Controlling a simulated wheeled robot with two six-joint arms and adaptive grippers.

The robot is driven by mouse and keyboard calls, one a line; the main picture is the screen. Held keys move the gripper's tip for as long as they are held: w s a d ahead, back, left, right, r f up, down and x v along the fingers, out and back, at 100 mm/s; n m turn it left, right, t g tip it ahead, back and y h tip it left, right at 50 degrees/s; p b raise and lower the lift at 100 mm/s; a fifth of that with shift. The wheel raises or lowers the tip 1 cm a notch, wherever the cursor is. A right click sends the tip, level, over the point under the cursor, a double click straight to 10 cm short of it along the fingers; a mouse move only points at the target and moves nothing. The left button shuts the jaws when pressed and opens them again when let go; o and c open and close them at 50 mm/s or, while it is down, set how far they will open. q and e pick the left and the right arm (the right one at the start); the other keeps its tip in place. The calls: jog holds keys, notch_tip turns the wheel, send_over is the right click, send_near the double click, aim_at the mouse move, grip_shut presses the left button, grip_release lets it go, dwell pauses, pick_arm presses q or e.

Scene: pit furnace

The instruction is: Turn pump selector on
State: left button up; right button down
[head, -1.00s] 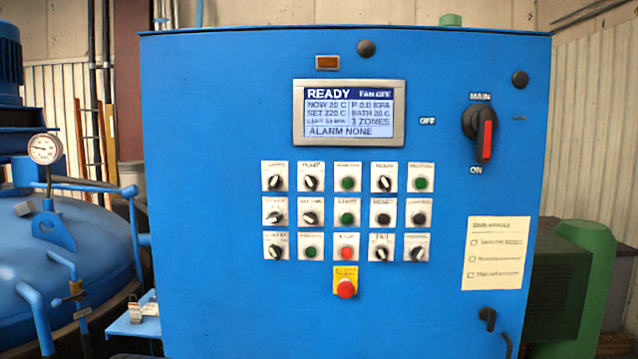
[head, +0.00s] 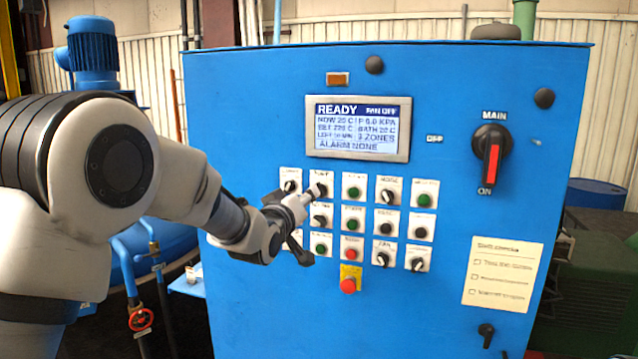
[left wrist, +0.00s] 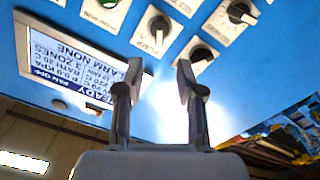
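The pump selector (head: 320,189) is a black knob on a white plate, second from left in the top row of the blue panel. It also shows in the left wrist view (left wrist: 157,29), upside down, with its label. My left gripper (head: 304,200) reaches in from the left, its fingertips close beside the pump selector in the head view. In the left wrist view the two fingers (left wrist: 159,72) are apart with nothing between them; the pump knob lies just beyond the gap. I cannot tell whether they touch the panel. My right gripper is not in view.
The display (head: 358,128) reads READY, FAN OFF and ALARM NONE. Neighbouring knobs and buttons sit close around; my gripper covers some at the left. A red emergency button (head: 348,285) is below, and the red-handled main switch (head: 491,160) is at right.

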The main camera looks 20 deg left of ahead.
aim_at(319, 190)
pick_arm(q)
jog(key=w+p, duration=0.1)
jog(key=w, duration=0.1)
jog(key=w+d+p, duration=0.1)
jog(key=w, duration=0.2)
jog(key=w+p, duration=0.2)
jog(key=w, duration=0.1)
jog(key=shift+d+f, duration=0.2)
jog(key=shift+d, duration=0.05)
jog(key=shift+w+a+f, duration=0.1)
jog(key=shift+w, duration=0.05)
jog(key=shift+s+a, duration=0.2)
jog(key=shift+a, duration=0.25)
jog(key=c, duration=0.3)
jog(key=shift+d, duration=0.1)
grip_shut()
jog(key=shift+d, duration=0.1)
